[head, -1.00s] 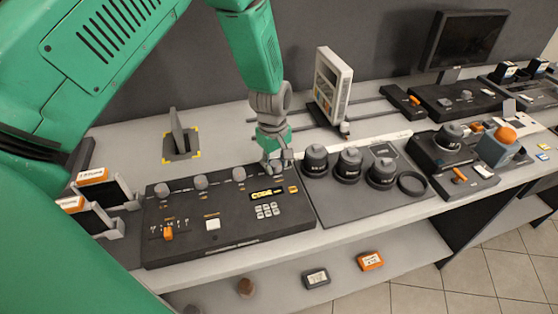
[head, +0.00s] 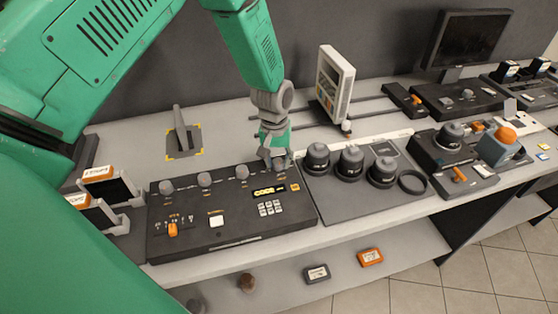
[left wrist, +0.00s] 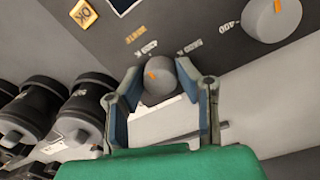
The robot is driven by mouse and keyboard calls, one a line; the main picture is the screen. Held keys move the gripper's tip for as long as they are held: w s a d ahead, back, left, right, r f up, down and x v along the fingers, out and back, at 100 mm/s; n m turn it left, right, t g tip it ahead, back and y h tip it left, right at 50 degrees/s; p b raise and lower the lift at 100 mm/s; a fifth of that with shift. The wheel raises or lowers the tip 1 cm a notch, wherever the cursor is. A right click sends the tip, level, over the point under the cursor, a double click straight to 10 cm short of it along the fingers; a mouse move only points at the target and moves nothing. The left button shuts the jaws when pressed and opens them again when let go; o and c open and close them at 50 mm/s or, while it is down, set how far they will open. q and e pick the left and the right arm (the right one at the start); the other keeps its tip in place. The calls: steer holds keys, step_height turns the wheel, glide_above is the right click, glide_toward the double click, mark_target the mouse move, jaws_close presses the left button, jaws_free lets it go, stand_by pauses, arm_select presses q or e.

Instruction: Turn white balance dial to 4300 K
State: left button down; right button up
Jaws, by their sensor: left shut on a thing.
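The white balance dial is a round grey knob with an orange pointer mark, clear in the left wrist view (left wrist: 160,84). Its pointer lies left of the knob's centre and slants up toward a label that seems to read 4300 K (left wrist: 146,50). A 5600 K label (left wrist: 190,47) is to its right. My left gripper (left wrist: 164,92) is shut on the dial, one finger on each side. In the head view my left gripper (head: 274,156) is at the back right corner of the control panel (head: 235,218) and largely hides the dial. My right gripper is not in view.
More grey knobs (head: 241,172) line the panel's back edge, with a lit display (head: 270,190) near the dial. Black lenses (head: 317,160) stand close to the right of my gripper. An upright white unit (head: 334,85) stands behind. Grey tabletop is free behind the panel.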

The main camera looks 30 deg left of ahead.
mark_target(277, 159)
arm_select(q)
steer(key=shift+w+a+r, duration=0.1)
steer(key=shift+w+a, duration=0.05)
steer(key=shift+w, duration=0.2)
steer(key=c, duration=1.5)
jaws_free()
steer(key=o, duration=0.3)
steer(key=shift+f, duration=0.2)
steer(key=shift+a+r, duration=0.1)
steer(key=shift+r, duration=0.1)
steer(key=shift+a+r, duration=0.2)
steer(key=shift+r, duration=2.65)
steer(key=shift+a+r, duration=0.15)
steer(key=shift+r, duration=2.7)
